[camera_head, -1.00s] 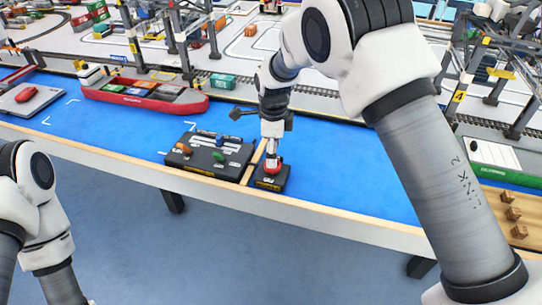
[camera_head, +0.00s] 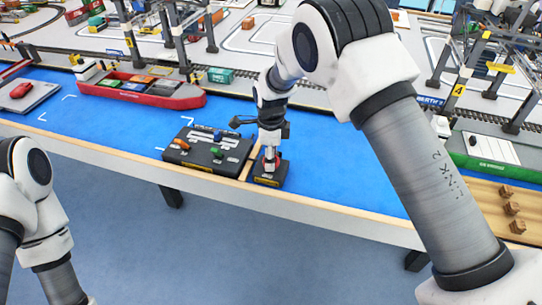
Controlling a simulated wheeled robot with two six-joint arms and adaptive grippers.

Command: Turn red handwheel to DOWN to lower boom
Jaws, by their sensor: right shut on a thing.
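The red handwheel (camera_head: 269,166) sits on a small black box (camera_head: 268,178) near the front edge of the blue table. My right gripper (camera_head: 270,156) points down at the handwheel from above and is shut on it. The gripper covers much of the wheel, and I cannot read any DOWN marking. My left arm comes in at the lower left; its gripper is out of the picture.
A black control panel (camera_head: 206,152) with orange, green and blue levers stands just left of the box. A red ship (camera_head: 140,92) with containers lies behind on the blue surface. A green vessel (camera_head: 490,165) and small brown crates (camera_head: 511,208) are at the right.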

